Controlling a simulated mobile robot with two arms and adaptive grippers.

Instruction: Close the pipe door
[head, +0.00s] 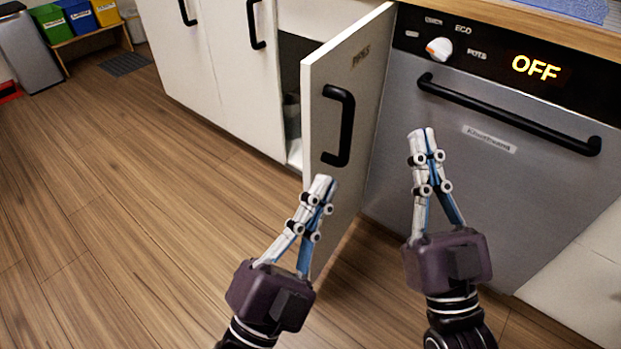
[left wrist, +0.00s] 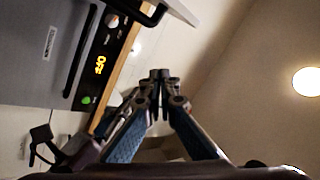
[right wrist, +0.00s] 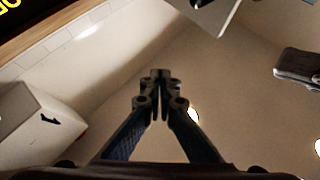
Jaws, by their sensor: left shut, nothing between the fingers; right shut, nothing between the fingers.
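The white pipe door (head: 352,95) stands open in the head view, swung out from the cabinet beside the dishwasher. It bears faint lettering near its top and a black bar handle (head: 339,126). A dark cabinet opening (head: 292,75) shows behind it. My left gripper (head: 322,184) is shut and empty, appearing in front of the door's lower part just below the handle. Whether it touches the door I cannot tell. My right gripper (head: 421,134) is shut and empty, in front of the dishwasher and to the right of the door. Both wrist views show closed fingers, with the door not clearly visible.
A grey dishwasher (head: 480,165) with a black handle and a lit OFF display is right of the door. White closed cabinets (head: 222,60) stand to the left. Coloured bins (head: 75,17) are at the far left. The wooden floor (head: 120,190) is clear on the left.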

